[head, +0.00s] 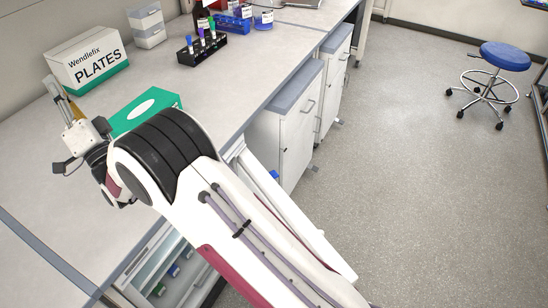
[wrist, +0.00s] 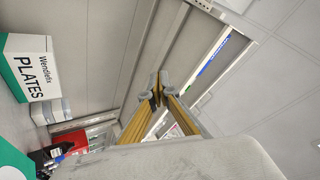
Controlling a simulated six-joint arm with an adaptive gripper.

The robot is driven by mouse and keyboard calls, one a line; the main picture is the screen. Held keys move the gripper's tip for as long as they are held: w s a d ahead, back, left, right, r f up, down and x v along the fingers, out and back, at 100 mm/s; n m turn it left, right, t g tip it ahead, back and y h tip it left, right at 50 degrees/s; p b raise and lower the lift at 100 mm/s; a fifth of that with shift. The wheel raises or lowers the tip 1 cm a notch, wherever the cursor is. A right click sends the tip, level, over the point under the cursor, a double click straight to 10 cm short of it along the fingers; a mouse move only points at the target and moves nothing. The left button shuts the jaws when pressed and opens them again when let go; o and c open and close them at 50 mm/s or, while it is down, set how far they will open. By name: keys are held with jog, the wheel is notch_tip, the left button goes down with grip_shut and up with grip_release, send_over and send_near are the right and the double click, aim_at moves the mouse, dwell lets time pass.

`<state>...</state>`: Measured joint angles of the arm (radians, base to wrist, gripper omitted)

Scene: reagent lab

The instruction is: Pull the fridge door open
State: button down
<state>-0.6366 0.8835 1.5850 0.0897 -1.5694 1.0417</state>
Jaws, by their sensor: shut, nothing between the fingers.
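The fridge (head: 172,268) is under the counter at the bottom of the head view. Its shelves with small bottles are visible, partly hidden by my arm. A long white panel (head: 300,218) juts from the counter front beside my arm. It looks like the fridge door swung outward, but my arm covers much of it and I cannot see its handle. My gripper (head: 54,86) is above the counter at the left, away from the panel. In the wrist view its fingertips (wrist: 158,85) are together and empty, against the wall and ceiling.
A PLATES box (head: 88,62) and a green box (head: 148,106) stand near my gripper on the counter. Behind them are a small drawer unit (head: 147,25) and a black tube rack (head: 202,50). White cabinets (head: 285,125) stand under the counter. Floor at right is clear around a blue stool (head: 505,56).

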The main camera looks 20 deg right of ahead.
jog(key=s+a+f+m+h, duration=0.2)
jog(key=s+a+f+m, duration=0.2)
jog(key=s, duration=0.4)
jog(key=s+a+f+m+h, duration=0.1)
jog(key=s+a+f+m, duration=0.35)
jog(key=s, duration=0.25)
jog(key=s+a+f+m+h, duration=0.2)
jog(key=s+a+f+m, duration=0.2)
jog(key=s, duration=0.4)
jog(key=s+d+f+m+h, duration=0.1)
jog(key=s+d+f+m, duration=0.15)
jog(key=s, duration=0.55)
jog(key=s+d+f+m+h, duration=0.15)
jog(key=s+f, duration=0.25)
jog(key=s, duration=0.4)
jog(key=s+d+f+m, duration=0.2)
jog(key=s+f, duration=0.1)
jog(key=s, duration=0.5)
jog(key=w+d+f+m+g+h, duration=0.25)
jog(key=w+d+f+h, duration=0.25)
jog(key=d+f+h, duration=0.55)
jog(key=w+d+f+m+g+h, duration=0.2)
jog(key=w+d+f+g+h, duration=0.35)
jog(key=d, duration=0.85)
jog(key=s+d+f+m+g+h, duration=0.3)
jog(key=d+f+g+h, duration=0.3)
jog(key=d+f+g, duration=0.3)
jog(key=d+f, duration=0.4)
jog(key=d, duration=0.4)
jog(key=shift+h, duration=0.35)
